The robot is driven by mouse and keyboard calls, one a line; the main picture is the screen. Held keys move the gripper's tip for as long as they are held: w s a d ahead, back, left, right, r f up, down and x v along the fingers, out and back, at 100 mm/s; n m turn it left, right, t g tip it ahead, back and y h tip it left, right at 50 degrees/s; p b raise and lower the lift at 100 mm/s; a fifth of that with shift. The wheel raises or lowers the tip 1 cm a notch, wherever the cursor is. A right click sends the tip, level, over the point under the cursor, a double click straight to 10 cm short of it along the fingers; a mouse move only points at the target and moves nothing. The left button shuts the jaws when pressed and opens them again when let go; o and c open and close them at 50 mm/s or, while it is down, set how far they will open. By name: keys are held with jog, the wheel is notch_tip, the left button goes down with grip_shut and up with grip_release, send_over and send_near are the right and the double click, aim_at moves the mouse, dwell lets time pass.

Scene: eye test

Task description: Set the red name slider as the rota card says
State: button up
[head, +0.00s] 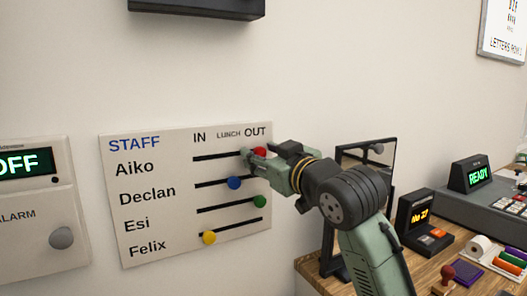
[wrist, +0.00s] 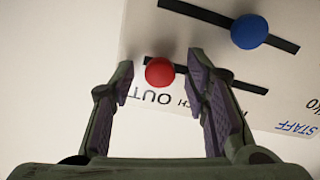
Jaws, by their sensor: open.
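The white STAFF board (head: 150,225) on the wall has columns IN, LUNCH and OUT and rows Aiko, Declan, Esi and Felix. The red slider knob (head: 260,152) is in the top row, Aiko's, at the OUT end of its black track. It also shows in the wrist view (wrist: 160,72). My gripper (head: 255,159) is at this knob. In the wrist view its open fingers (wrist: 160,76) stand on both sides of the red knob, with gaps visible. I cannot make out a rota card in either view.
The blue knob (head: 234,183) is under LUNCH, the green knob (head: 260,201) under OUT, the yellow knob (head: 209,237) under IN. An alarm panel (head: 25,240) is left.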

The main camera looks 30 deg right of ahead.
jog(key=shift+c, duration=0.4)
grip_shut()
jog(key=shift+a, duration=0.1)
dwell(0.4)
